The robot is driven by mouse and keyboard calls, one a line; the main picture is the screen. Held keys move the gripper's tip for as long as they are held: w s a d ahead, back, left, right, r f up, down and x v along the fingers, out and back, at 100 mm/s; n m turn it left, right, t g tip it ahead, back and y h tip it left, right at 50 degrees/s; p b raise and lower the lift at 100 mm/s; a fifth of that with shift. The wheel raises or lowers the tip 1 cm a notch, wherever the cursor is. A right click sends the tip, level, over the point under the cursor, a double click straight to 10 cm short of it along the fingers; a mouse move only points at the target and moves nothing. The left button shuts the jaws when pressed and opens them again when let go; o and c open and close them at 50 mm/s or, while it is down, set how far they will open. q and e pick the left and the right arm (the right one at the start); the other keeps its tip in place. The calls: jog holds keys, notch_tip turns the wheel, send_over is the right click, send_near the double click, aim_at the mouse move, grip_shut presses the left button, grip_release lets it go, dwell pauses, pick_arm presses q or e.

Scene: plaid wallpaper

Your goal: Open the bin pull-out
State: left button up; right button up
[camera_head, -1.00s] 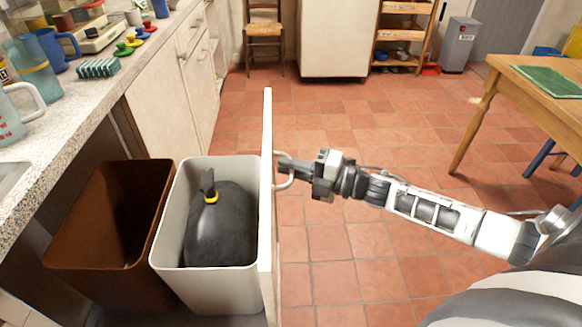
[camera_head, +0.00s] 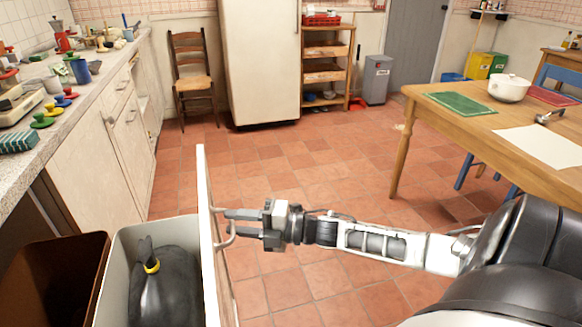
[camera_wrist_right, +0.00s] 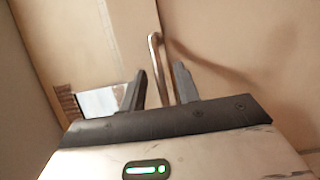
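The bin pull-out stands drawn out from the counter at the lower left of the head view. Its white front panel (camera_head: 207,240) shows edge-on, with a metal bar handle (camera_head: 222,243) on its outer face. Behind the panel are a white bin (camera_head: 112,265) with a tied black bag (camera_head: 165,290) and a brown bin (camera_head: 60,275). My right gripper (camera_head: 230,222) is at the handle with its fingers apart. In the right wrist view the handle (camera_wrist_right: 154,48) shows between the spread fingertips (camera_wrist_right: 159,70). My left gripper is not in view.
The counter (camera_head: 75,120) with cabinets runs along the left. A wooden table (camera_head: 430,112) stands at the right, and a chair (camera_head: 192,82) and a fridge (camera_head: 262,60) at the back. The tiled floor (camera_head: 290,165) between them is clear.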

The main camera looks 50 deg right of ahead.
pick_arm(q)
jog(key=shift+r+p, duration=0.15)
jog(key=shift+p, duration=0.15)
pick_arm(e)
jog(key=v, duration=1.4)
jog(key=shift+s+d, duration=0.2)
jog(key=shift+d, duration=0.05)
